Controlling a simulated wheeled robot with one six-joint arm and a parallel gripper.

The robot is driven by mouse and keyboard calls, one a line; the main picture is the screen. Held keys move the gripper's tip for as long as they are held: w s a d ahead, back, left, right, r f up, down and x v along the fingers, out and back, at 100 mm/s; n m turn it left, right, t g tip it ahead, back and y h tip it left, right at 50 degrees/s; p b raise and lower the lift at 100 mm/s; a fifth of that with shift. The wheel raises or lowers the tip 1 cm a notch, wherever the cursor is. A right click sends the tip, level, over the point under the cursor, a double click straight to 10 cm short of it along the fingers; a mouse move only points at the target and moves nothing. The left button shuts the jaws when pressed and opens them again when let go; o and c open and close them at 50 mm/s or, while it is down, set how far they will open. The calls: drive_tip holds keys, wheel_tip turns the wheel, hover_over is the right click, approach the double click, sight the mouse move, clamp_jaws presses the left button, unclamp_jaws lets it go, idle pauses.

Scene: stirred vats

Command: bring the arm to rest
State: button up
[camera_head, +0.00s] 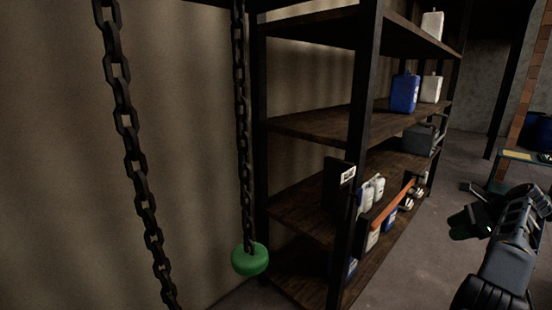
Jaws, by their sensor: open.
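My arm shows at the lower right, with grey and black links rising from the bottom edge. My gripper (463,204) is at its upper end, pointing left, with its dark fingers apart. I see nothing clearly held between them. A dark greenish part shows at the lower finger; I cannot tell whether it belongs to the gripper. The gripper appears in front of bare floor, to the right of the shelf rack, and touches nothing that I can see.
A dark metal rack with wooden shelves (310,125) holds a blue canister (404,94), white canisters and bottles. Two chains hang at the left; one (243,130) ends in a green disc (250,259). A table (528,155) stands at the far right. Concrete floor (410,265) is clear between rack and arm.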

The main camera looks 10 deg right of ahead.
wheel_tip(320, 180, down, 8)
drive_tip(key=n+g+h, duration=0.1)
drive_tip(key=n+h, duration=0.1)
drive_tip(key=n, duration=0.2)
drive_tip(key=w+a+n+g+h+b, duration=0.1)
drive_tip(key=w+a+n+g+h, duration=0.15)
drive_tip(key=a+n, duration=0.75)
drive_tip(key=s+a+n+b, duration=0.1)
drive_tip(key=s+a+n, duration=0.3)
drive_tip(key=a, duration=0.8)
drive_tip(key=s+a+n+t+h+b, duration=0.1)
drive_tip(key=s+a+n, duration=0.3)
drive_tip(key=a, duration=0.9)
drive_tip(key=s+a+n+b, duration=0.1)
drive_tip(key=s+a+n, duration=0.3)
drive_tip(key=a, duration=0.8)
drive_tip(key=shift+s+a+f, duration=0.25)
drive_tip(key=shift+s+a, duration=0.05)
drive_tip(key=shift+t+h, duration=0.25)
